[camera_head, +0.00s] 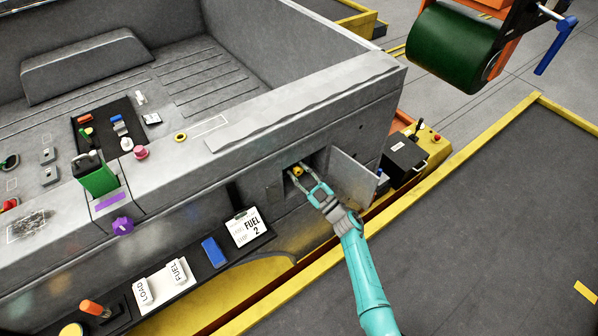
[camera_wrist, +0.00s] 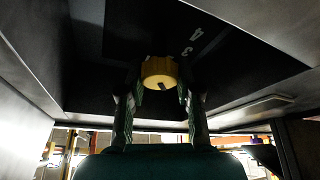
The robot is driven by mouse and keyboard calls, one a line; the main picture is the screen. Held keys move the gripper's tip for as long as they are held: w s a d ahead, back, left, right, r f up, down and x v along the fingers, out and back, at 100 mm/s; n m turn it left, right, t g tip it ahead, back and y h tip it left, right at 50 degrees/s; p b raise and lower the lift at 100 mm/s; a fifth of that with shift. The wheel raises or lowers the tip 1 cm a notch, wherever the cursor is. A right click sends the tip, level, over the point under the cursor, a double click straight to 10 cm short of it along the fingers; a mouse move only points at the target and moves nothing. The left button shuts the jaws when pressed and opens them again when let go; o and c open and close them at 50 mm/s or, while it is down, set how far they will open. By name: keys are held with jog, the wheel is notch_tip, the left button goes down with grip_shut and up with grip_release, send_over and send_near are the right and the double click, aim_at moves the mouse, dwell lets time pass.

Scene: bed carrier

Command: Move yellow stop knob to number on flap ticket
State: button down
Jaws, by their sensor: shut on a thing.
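The yellow stop knob (camera_head: 298,170) sits inside an open recess in the side of the grey carrier body. In the wrist view the knob (camera_wrist: 160,73) shows against a dark panel with white numerals, 3 and 4 among them, at its upper right. My gripper (camera_head: 304,179) reaches into the recess, with one finger on each side of the knob, shut on it. In the wrist view both fingers (camera_wrist: 160,92) flank the knob. A white ticket (camera_head: 248,228) reading FUEL and 2 lies on the black ledge left of the recess.
The open grey flap (camera_head: 354,178) stands just right of my gripper. Rocker switches (camera_head: 164,284) marked LOAD and FUEL and a blue block (camera_head: 213,251) are on the ledge. A purple knob (camera_head: 123,226) sticks out at left.

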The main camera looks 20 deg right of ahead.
jog(key=c, duration=0.8)
grip_release()
jog(key=shift+s+f, duration=0.1)
jog(key=v, duration=1.1)
jog(key=shift+s+d+f, duration=0.15)
jog(key=shift+s, duration=0.15)
